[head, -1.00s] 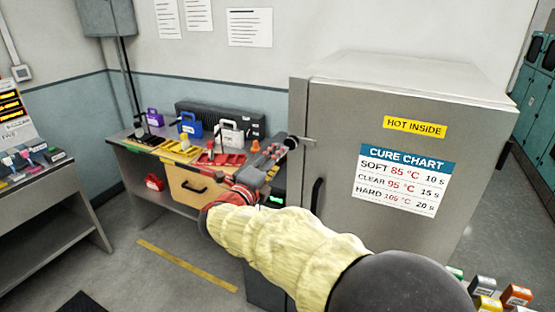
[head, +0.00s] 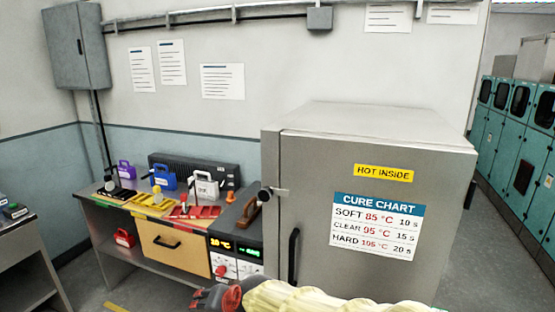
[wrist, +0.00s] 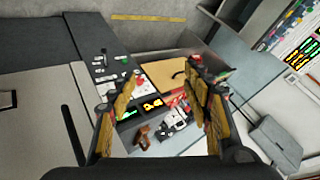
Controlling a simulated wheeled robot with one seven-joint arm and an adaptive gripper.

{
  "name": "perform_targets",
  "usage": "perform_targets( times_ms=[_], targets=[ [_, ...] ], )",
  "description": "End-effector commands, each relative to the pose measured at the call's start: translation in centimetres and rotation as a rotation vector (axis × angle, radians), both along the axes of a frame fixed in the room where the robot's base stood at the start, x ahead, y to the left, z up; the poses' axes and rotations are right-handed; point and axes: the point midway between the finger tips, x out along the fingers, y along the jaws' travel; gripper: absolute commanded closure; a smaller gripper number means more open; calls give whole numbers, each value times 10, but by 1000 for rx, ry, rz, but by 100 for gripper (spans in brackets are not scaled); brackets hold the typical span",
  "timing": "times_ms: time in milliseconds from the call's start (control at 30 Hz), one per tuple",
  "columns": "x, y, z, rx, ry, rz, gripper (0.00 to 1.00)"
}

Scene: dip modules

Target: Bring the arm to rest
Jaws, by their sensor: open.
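My arm, in a pale yellow sleeve (head: 330,298) with a red and dark joint near its end, lies along the bottom edge of the head view, in front of the grey oven cabinet (head: 310,150). My gripper (wrist: 160,75) shows in the wrist view with its two fingers spread wide apart and nothing between them. Beyond the fingers, the workbench with its lit control box (wrist: 140,108) appears. In the head view the fingers are not clearly visible.
The bench holds a control box (head: 237,250), a red tray (head: 193,212), a yellow tray (head: 150,201), and purple, blue and white cases. The cabinet's door handle (head: 293,255) sticks out near the arm. Another table (head: 25,255) stands at the left.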

Motion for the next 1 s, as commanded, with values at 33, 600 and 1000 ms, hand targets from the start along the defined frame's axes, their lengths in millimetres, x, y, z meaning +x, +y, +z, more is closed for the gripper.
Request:
perform_targets(
  times_ms=[33,600,1000],
  targets=[
    [-21,-29,1,-65,19,55,51],
    [-213,-320,13,-573,127,94,51],
    [-217,-350,39,-558,71,-46,51]
  ],
)
